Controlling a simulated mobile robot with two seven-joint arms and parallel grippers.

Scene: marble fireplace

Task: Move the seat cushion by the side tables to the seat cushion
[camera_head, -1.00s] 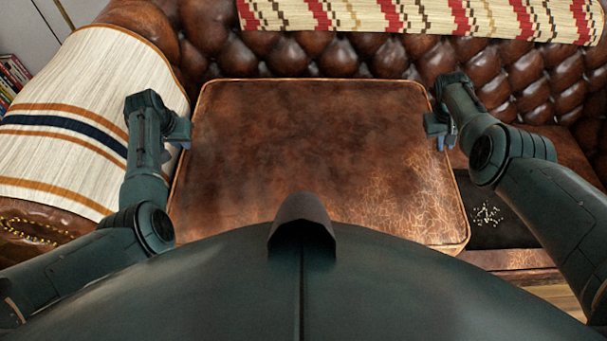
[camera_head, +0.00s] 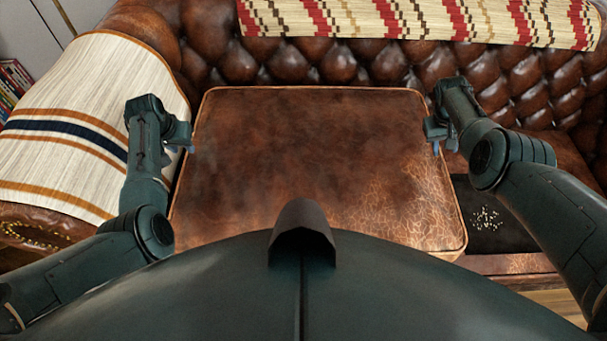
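The brown leather seat cushion (camera_head: 310,160) lies flat between my two arms at the left end of the sofa. My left gripper (camera_head: 190,146) is at its left edge, with small fingertips overlapping the edge in the picture. My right gripper (camera_head: 435,145) is at its upper right edge. The fingers are small and partly hidden by the gripper bodies, so their opening and grip do not show clearly. My own body hides the cushion's near edge. Another brown seat cushion (camera_head: 568,150) shows in part at right, behind my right arm.
The tufted leather backrest (camera_head: 340,62) rises behind, with a patterned throw (camera_head: 430,20) over it. A striped blanket (camera_head: 65,130) covers the armrest at left. Right of the cushion is a dark sofa base (camera_head: 480,238) with small pale bits (camera_head: 486,218). Books (camera_head: 14,80) stand far left.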

